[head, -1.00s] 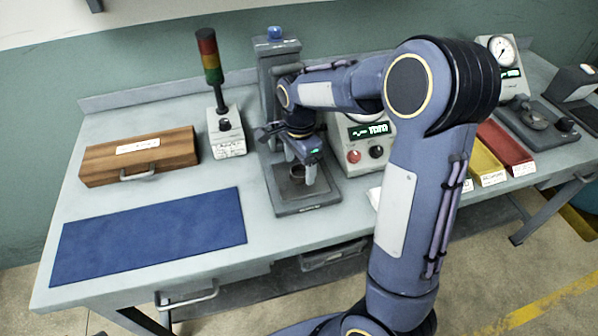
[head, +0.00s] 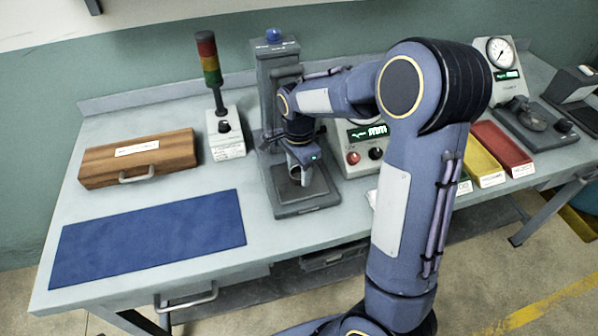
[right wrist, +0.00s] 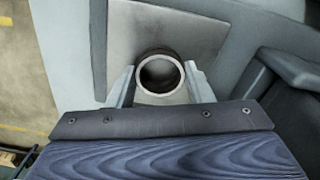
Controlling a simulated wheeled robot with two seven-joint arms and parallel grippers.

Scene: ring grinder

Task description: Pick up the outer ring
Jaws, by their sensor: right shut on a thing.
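The outer ring (right wrist: 160,92), a round metal ring with a dark bore, shows in the right wrist view between the two fingers of my right gripper (right wrist: 159,76). The fingers close on it from both sides, over the grey metal plate of the grinder. In the head view my right gripper (head: 300,166) is low over the grinder's base plate (head: 306,197), and it mostly hides the ring there. I cannot tell whether the ring touches the plate. My left gripper is not in view.
The grinder's column (head: 275,75) stands just behind my right gripper. A grey control box (head: 362,160) is close on its right, and a signal tower (head: 226,140) stands on its left. A blue mat (head: 150,238) and a wooden case (head: 140,155) lie further left.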

